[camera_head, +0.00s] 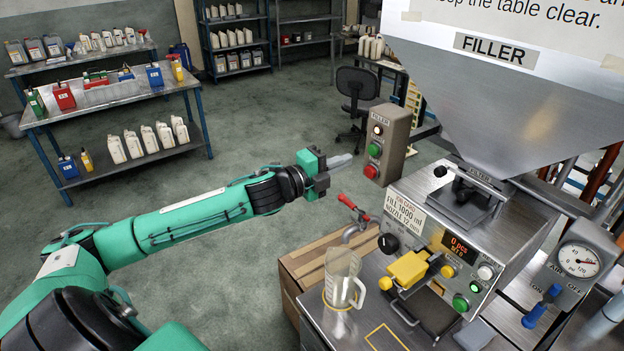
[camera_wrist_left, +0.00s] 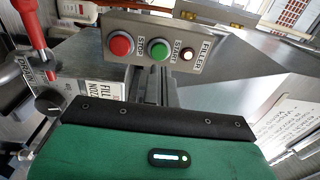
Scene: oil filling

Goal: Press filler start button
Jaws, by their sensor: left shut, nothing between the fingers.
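The filler control box (camera_head: 386,145) is a grey-brown box on a post, with a lit white lamp (camera_head: 378,130) on top, a green button (camera_head: 375,150) in the middle and a red button (camera_head: 370,172) below. In the left wrist view the green button (camera_wrist_left: 158,48) is marked START and the red button (camera_wrist_left: 120,46) STOP. My left gripper (camera_head: 345,161) is shut and empty, its tips pointing at the box from the left, roughly level with the green and red buttons. A gap shows between tips and box in the head view. My right gripper is not in view.
The filler machine (camera_head: 440,225) with its large metal hopper (camera_head: 500,90) stands right of the box. A clear measuring jug (camera_head: 341,279) and a red-handled valve (camera_head: 347,202) are below the gripper. Open floor lies to the left, with a bottle-laden table (camera_head: 110,92) behind.

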